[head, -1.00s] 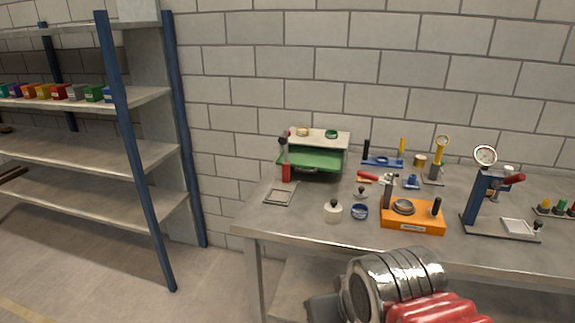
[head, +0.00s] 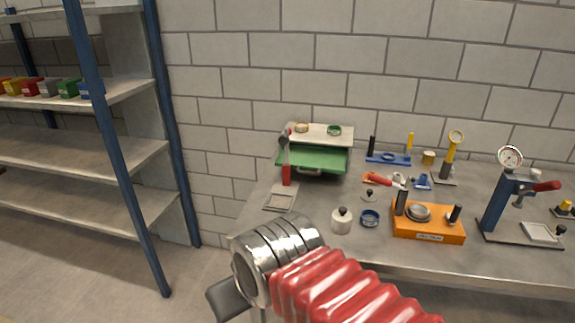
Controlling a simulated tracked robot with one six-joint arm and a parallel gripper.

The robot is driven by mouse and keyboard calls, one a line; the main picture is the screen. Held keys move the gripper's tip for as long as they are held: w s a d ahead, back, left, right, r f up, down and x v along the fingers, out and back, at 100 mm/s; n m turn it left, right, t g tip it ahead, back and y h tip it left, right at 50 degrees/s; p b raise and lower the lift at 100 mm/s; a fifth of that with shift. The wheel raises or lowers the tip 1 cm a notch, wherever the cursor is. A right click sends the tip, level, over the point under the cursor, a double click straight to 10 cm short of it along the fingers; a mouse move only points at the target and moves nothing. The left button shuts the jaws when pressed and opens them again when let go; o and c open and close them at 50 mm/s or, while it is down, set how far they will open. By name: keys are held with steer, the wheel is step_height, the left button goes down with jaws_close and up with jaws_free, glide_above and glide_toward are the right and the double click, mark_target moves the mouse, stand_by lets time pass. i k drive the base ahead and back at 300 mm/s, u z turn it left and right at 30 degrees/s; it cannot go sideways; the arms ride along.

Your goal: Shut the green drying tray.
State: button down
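The green drying tray (head: 313,158) is pulled out of a low cabinet at the back left of the workbench. Its front faces me and carries a grey handle (head: 309,171). The cabinet's pale top (head: 318,134) holds a small tan ring and a green ring. A red-handled upright tool (head: 286,165) stands in front of the tray's left end and hides part of it. My arm, with a red bellows and silver rings, fills the lower middle of the head view. A dark grey part at its end shows at the bottom, but no gripper fingers can be made out.
A blue-posted shelf (head: 118,150) stands left. Bare floor lies between shelf and bench.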

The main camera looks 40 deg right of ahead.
mark_target(321, 159)
steer(key=z, duration=0.05)
steer(key=i, duration=1)
steer(key=z, duration=0.4)
